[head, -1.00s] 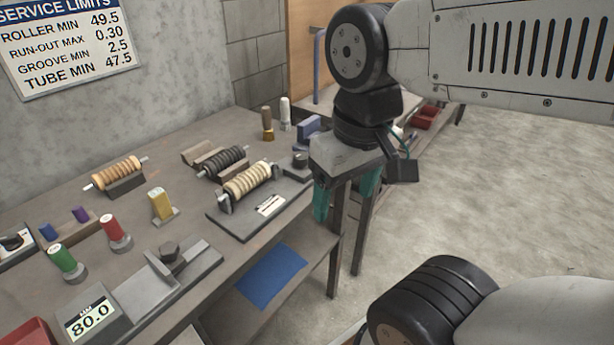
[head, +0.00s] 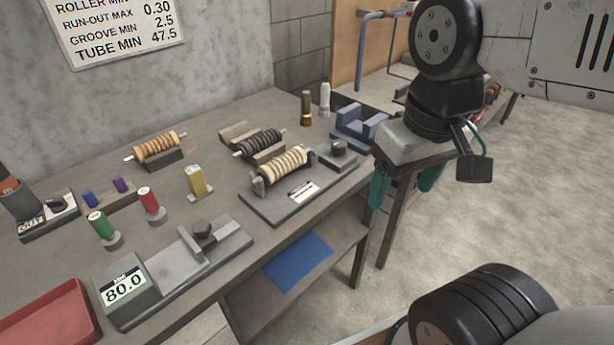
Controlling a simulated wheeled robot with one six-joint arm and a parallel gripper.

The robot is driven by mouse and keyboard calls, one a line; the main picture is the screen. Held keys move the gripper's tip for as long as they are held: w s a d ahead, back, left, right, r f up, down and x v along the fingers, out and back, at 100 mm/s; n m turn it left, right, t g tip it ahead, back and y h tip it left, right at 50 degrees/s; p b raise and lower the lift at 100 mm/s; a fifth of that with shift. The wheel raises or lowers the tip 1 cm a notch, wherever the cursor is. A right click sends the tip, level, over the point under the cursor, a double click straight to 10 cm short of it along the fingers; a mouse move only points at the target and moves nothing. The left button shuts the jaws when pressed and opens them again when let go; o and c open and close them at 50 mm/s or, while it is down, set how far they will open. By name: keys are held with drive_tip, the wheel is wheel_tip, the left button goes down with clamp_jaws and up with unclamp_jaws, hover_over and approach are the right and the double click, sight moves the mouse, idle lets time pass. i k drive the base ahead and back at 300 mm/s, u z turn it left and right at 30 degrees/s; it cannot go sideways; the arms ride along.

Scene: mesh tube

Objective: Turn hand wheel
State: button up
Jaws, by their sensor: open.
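A fixture (head: 254,206) on the workbench holds a cream ribbed roller (head: 283,167) between end supports. I cannot tell for sure which part is the hand wheel. My gripper (head: 404,186) has two teal fingers pointing down, spread apart and empty. In the picture it hangs right of the fixture, by the bench's right end, touching nothing that I can see.
A blue block-shaped holder (head: 358,128) and brown and white upright cylinders stand behind the fixture. A dark roller (head: 260,144) and a tan roller (head: 157,149) rest on cradles. A red tray (head: 47,325) is at front left. Open floor (head: 530,200) lies to the right.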

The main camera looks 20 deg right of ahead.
sight(339, 147)
drive_tip(key=u, duration=0.05)
drive_tip(key=k, duration=1.05)
drive_tip(key=z, duration=0.85)
drive_tip(key=i, duration=1.15)
drive_tip(key=u, duration=0.95)
